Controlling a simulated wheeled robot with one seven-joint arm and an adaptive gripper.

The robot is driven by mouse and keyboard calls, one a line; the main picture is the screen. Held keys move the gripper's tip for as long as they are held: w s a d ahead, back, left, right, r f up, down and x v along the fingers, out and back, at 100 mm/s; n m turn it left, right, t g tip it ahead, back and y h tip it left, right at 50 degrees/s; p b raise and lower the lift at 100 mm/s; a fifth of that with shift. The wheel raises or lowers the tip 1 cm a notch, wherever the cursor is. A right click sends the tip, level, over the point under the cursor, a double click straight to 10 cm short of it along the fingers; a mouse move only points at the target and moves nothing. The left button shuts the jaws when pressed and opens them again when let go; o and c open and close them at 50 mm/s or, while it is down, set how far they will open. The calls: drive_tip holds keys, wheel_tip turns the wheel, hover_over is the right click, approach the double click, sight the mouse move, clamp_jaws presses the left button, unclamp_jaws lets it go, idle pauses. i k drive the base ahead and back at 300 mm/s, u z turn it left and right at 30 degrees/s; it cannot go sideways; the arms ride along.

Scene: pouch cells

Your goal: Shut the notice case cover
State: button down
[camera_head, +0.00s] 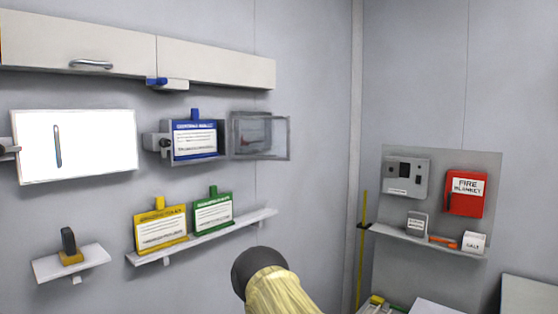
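The notice case (167,156) is on the left wall and holds a blue-headed notice card (195,140). Its clear, grey-framed cover (289,140) stands open, swung out to the right of the case. A grey block (151,141) is at the case's left side. Part of my arm, dark grey and pale yellow, shows at the bottom centre, below and right of the case. My gripper's fingers are not seen.
A cabinet (205,62) runs above the case. A whiteboard (85,160) hangs to its left. A shelf (262,217) below holds a yellow card (160,230) and a green card (212,213). A fire blanket box (466,206) is at right.

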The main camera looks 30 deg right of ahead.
sight(265, 157)
drive_tip(key=k, duration=1.1)
drive_tip(key=z, duration=0.65)
drive_tip(key=i, duration=0.65)
drive_tip(key=z, duration=0.7)
drive_tip(key=i, duration=0.8)
drive_tip(key=u, duration=0.75)
drive_tip(key=i, duration=0.7)
drive_tip(key=u, duration=0.65)
